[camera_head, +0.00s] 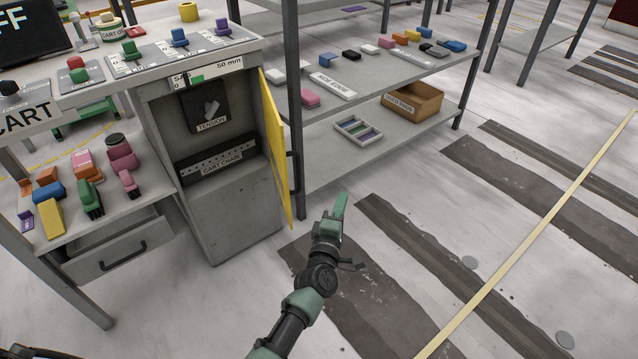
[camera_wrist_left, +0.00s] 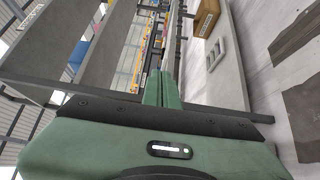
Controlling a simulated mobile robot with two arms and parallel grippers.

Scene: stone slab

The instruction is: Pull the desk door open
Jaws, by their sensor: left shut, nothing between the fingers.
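The desk door (camera_head: 275,148) is a yellow panel hinged on the right side of the desk cabinet (camera_head: 232,203). It stands open, seen nearly edge-on, and the cabinet interior shows. A dark handle (camera_head: 293,172) is on the door's right-hand face. My left gripper (camera_head: 340,205) is green, shut and empty. It is in the picture to the right of the door and apart from the handle. Its shut fingers also show in the left wrist view (camera_wrist_left: 160,88), pointing toward the shelves. The door is not clearly seen in that view. My right gripper is not in view.
A grey shelf rack (camera_head: 375,130) with small coloured blocks and a cardboard box (camera_head: 412,100) stands behind the door. A drawer (camera_head: 118,252) sticks out below the desk at left. The striped floor to the right is clear.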

